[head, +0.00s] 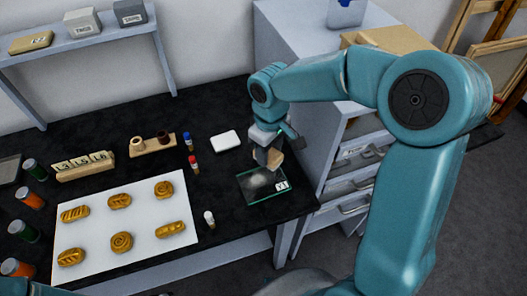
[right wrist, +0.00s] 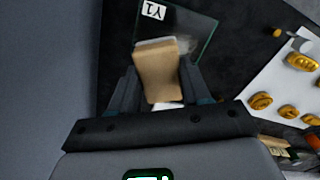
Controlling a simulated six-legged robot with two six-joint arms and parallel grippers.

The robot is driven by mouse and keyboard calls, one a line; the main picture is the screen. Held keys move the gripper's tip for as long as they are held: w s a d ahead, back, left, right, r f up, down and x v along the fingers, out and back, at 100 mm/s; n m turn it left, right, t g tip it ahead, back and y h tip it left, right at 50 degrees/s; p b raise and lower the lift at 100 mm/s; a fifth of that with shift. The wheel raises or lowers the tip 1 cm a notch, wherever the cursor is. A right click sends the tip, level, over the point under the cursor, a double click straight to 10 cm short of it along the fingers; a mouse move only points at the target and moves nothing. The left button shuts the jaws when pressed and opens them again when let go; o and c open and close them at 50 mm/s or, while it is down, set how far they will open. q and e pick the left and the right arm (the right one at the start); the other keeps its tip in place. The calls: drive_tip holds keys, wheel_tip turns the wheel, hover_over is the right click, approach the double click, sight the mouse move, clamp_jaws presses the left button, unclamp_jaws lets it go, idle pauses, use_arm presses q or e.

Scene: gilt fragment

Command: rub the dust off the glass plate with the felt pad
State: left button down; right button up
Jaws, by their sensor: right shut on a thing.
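The glass plate (head: 257,190) lies on the black table near its right front corner. It is dark with a green edge, a pale dusty patch in its middle and a white numbered label at its right corner. In the right wrist view the plate (right wrist: 190,28) shows beyond the pad, partly hidden. The felt pad (right wrist: 158,75) is a tan block with a pale grey layer at its far end. My right gripper (head: 268,149) is shut on it, over the plate's far edge. I cannot tell whether pad and plate touch. My left gripper is not in view.
A white sheet (head: 90,245) with several golden pastry-like pieces lies left of the plate. A white-capped vial (head: 209,219), red and blue capped vials (head: 194,164) and a white block (head: 226,141) stand nearby. A grey drawer cabinet (head: 300,110) borders the table's right.

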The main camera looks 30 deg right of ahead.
sight(270, 177)
drive_tip(key=shift+s+d+f, duration=0.15)
drive_tip(key=shift+s+d, duration=0.1)
drive_tip(key=shift+s, duration=0.05)
drive_tip(key=shift+d+f+b, duration=0.1)
drive_tip(key=shift+f+b, duration=0.25)
drive_tip(key=shift+b, duration=0.05)
wheel_tip(270, 177, down, 4)
drive_tip(key=b, duration=0.3)
drive_tip(key=shift+s+f+b, duration=0.1)
drive_tip(key=shift+f+b, duration=0.2)
drive_tip(key=shift+f, duration=0.2)
drive_tip(key=shift+w, duration=0.25)
drive_tip(key=shift+s, duration=0.15)
